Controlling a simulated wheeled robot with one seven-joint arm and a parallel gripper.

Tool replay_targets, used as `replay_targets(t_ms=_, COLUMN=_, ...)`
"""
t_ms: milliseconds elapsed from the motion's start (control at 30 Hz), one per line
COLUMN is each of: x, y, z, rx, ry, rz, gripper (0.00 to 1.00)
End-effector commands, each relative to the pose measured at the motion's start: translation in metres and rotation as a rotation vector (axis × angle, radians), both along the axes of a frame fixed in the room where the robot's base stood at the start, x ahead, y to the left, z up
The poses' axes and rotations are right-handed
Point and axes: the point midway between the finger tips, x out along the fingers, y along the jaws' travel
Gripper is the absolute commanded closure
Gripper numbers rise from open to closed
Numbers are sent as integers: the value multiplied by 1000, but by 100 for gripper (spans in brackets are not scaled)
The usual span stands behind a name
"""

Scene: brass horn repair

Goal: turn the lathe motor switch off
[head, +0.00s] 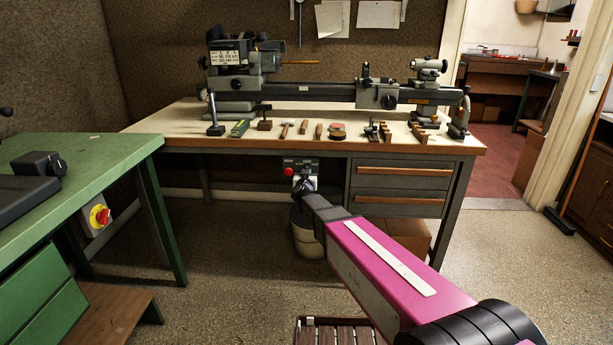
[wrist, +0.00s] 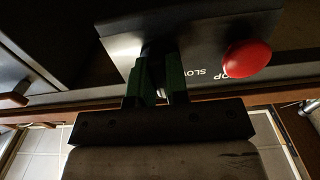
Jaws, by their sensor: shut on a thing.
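The lathe motor switch is a small box (head: 301,166) under the front edge of the lathe bench, with a red mushroom button (head: 288,171) on its left. In the wrist view, the switch's dark front plate (wrist: 205,40) carries upside-down lettering with "SLOW" readable, and the red button (wrist: 246,59) stands at right. My gripper (head: 303,186) is at the box; its green fingers, also in the wrist view (wrist: 160,78), are closed on the dark switch handle beside the red button. The handle is mostly hidden between the fingers and in shadow, so its setting cannot be read.
The lathe (head: 320,92) stands on the bench (head: 180,122), with several hand tools along its front. Drawers (head: 400,188) are right of the switch. A bin (head: 306,236) stands below.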

Motion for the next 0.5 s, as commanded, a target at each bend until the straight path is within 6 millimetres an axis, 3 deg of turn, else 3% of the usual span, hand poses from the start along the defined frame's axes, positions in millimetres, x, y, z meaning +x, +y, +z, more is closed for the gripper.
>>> replay_targets(t_ms=33, x=0, y=0, z=0, rx=0, ry=0, rz=0, gripper=100)
replay_targets(t_ms=67, x=0, y=0, z=0, rx=0, ry=0, rz=0, gripper=79)
replay_targets(t_ms=100, x=0, y=0, z=0, rx=1, ry=0, rz=0, gripper=66)
replay_targets(t_ms=133, x=0, y=0, z=0, rx=1, ry=0, rz=0, gripper=60)
replay_targets(t_ms=500, x=-3, y=0, z=0, rx=1, ry=0, rz=0, gripper=60)
